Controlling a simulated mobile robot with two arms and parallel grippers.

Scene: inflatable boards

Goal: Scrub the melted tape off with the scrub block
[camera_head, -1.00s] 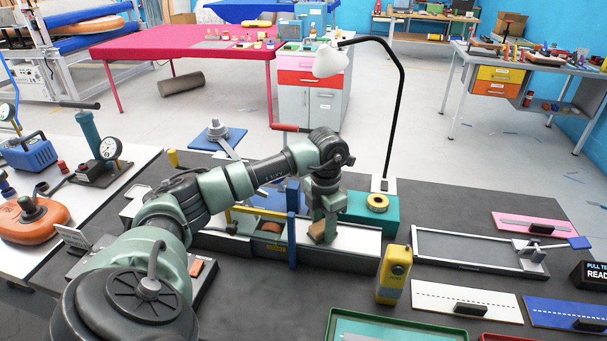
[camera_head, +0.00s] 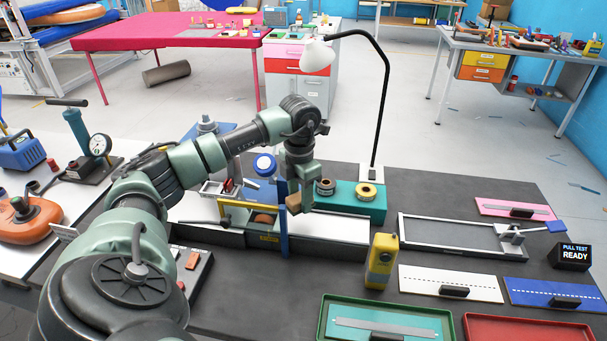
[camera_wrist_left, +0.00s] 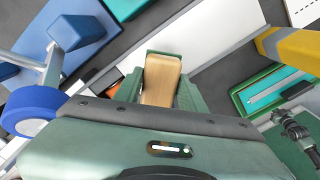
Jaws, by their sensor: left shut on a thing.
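My left gripper (camera_head: 297,196) is shut on a tan, wood-coloured block, the scrub block (camera_head: 293,205). In the left wrist view the block (camera_wrist_left: 162,80) sits between the two green fingers (camera_wrist_left: 161,92). In the head view it hangs near the blue upright post of the sealing machine (camera_head: 330,226), above its long white bed. An orange-brown rounded piece (camera_head: 264,219) shows under the machine's yellow bar; I cannot tell whether it carries melted tape. No melted tape can be made out. A dark jointed part (camera_wrist_left: 300,130) at the wrist view's right edge may be my right arm; its fingers are unclear.
A teal box (camera_head: 350,205) with a grey roll and a yellow roll (camera_head: 369,191) stands behind the bed. A lamp (camera_head: 318,55) rises behind. A green-rimmed tray (camera_head: 325,320) lies at the front.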

